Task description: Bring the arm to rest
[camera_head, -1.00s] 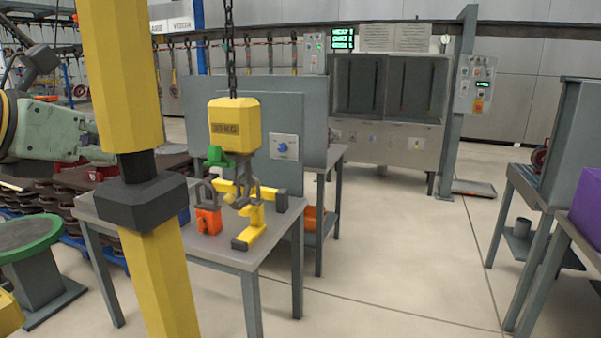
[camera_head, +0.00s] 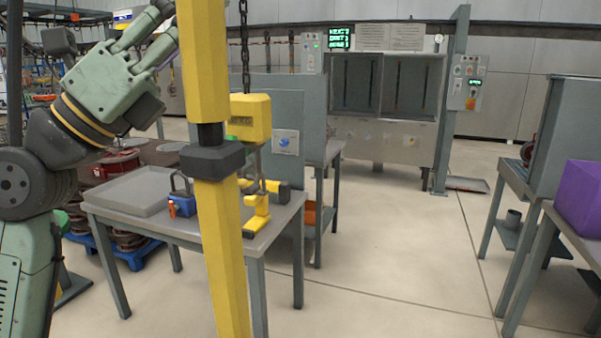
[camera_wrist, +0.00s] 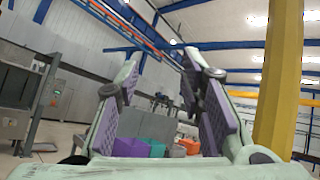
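My arm, pale green and grey, rises at the left of the head view. My gripper (camera_head: 150,32) is raised high at the upper left, fingers spread and nothing visible between them. In the wrist view my gripper (camera_wrist: 163,62) also shows two purple-padded fingers apart, with only distant hall between them. The yellow hoist block (camera_head: 252,120) hangs on a chain above the table (camera_head: 185,228), partly behind a yellow post (camera_head: 214,90). A yellow hooked part (camera_head: 258,215) is at the table's right side. My gripper is apart from all these.
The yellow post stands close in front, right of my gripper; it seems to show also in the wrist view (camera_wrist: 280,80). A grey tray (camera_head: 125,193) and a blue padlock (camera_head: 183,203) lie on the table. A purple bin (camera_head: 582,205) is at the right. The middle floor is clear.

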